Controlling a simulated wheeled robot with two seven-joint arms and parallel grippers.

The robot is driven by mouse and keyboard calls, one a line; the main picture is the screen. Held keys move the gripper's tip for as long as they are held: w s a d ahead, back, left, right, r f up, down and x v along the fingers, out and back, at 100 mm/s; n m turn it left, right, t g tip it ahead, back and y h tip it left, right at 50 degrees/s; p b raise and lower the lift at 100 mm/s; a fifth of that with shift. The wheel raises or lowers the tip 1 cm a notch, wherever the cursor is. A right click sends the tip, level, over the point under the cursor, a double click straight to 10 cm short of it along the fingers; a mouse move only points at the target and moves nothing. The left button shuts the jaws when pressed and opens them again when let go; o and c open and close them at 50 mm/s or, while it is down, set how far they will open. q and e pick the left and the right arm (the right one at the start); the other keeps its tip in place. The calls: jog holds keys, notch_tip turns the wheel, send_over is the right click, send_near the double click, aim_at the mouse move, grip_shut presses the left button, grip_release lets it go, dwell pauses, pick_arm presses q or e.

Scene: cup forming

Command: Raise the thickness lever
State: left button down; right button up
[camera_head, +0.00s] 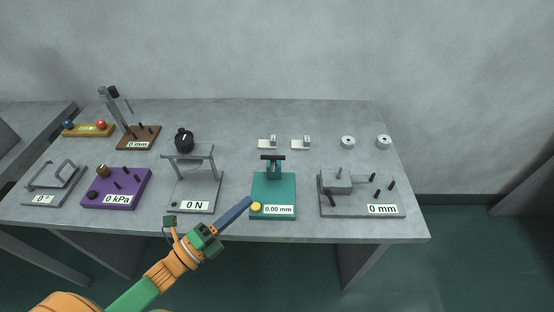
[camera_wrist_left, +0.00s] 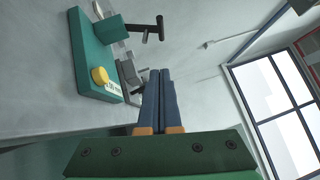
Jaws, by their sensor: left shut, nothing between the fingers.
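The thickness gauge is a teal device (camera_head: 262,189) at the front middle of the table, with a "0.00 mm" display. It also shows in the left wrist view (camera_wrist_left: 88,58). Its lever (camera_head: 272,158) is a black T-shaped handle on top of a teal post, and it also shows in the wrist view (camera_wrist_left: 160,28). A yellow button (camera_head: 256,207) sits at its front left corner. My left gripper (camera_head: 249,200) is shut and empty, its blue fingertips near the button in the head view. In the wrist view the fingertips (camera_wrist_left: 160,72) appear apart from the device.
A grey press marked "0 N" (camera_head: 196,190) stands left of the gauge. A grey device marked "0 mm" (camera_head: 360,200) stands to its right. Small metal blocks (camera_head: 268,143) and white rings (camera_head: 348,142) lie behind. The table front edge is below the gauge.

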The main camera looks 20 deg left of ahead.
aim_at(273, 167)
pick_arm(q)
jog(key=w+d+r+p, duration=0.1)
jog(key=w+d+r, duration=0.1)
jog(key=w, duration=0.7)
jog(key=shift+w+r+p, duration=0.15)
jog(key=shift+r+p, duration=0.15)
jog(key=shift+r, duration=0.05)
pick_arm(e)
jog(key=shift+s+a+r, duration=0.35)
jog(key=shift+s+r, duration=0.1)
jog(key=shift+r, duration=0.1)
jog(key=shift+s+a+r, duration=0.3)
jog(key=shift+s+r, duration=0.15)
jog(key=shift+r, duration=0.05)
pick_arm(q)
jog(key=shift+d, duration=0.2)
pick_arm(e)
jog(key=shift+d, duration=0.15)
